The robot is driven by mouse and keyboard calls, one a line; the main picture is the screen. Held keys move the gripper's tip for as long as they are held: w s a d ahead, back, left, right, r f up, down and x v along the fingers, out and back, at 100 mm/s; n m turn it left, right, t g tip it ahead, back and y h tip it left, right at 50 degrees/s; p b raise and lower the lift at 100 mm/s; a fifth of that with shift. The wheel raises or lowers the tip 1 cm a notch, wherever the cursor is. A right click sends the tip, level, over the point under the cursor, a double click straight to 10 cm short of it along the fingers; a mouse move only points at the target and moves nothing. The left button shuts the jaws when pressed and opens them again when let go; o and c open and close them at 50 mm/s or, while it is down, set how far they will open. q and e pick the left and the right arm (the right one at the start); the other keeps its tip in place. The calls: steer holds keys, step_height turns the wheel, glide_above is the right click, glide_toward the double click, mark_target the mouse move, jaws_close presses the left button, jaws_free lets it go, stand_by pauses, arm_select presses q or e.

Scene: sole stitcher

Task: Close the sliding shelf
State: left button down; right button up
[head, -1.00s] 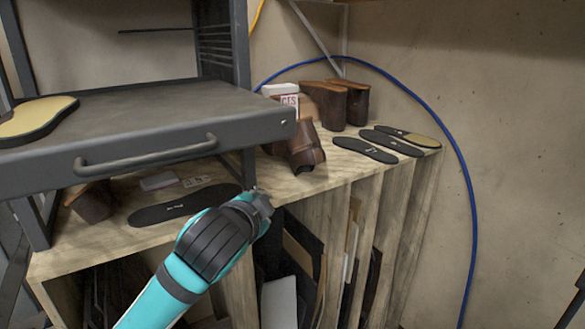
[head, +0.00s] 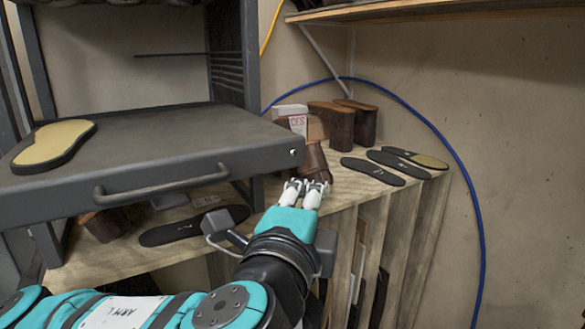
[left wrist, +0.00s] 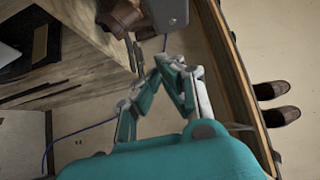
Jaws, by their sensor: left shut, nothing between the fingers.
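The sliding shelf (head: 190,140) is a dark grey metal tray that sticks out from its grey frame (head: 233,50), with a bar handle (head: 160,182) along its front. A tan-and-black sole (head: 55,143) lies on its left part. My left gripper (head: 304,188) is shut and empty. In the head view it appears just right of and below the shelf's front right corner, apart from the handle. In the left wrist view the gripper (left wrist: 172,66) has its fingers together, with a grey corner beyond them that may be the shelf's. My right gripper is out of view.
A wooden bench (head: 340,193) below holds brown shoe forms (head: 331,124), a white box (head: 290,115) and several dark insoles (head: 372,171). A blue hose (head: 464,170) runs along the wall. A wooden shelf (head: 440,10) is at upper right.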

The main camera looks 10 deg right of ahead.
arm_select(q)
steer(key=w, duration=0.1)
steer(key=w+p, duration=0.1)
steer(key=w, duration=0.1)
steer(key=w+p, duration=0.1)
steer(key=w, duration=0.1)
steer(key=shift+w+a, duration=0.15)
steer(key=shift+a, duration=0.15)
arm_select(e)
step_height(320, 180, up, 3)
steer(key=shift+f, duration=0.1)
arm_select(q)
steer(key=shift+d, duration=0.1)
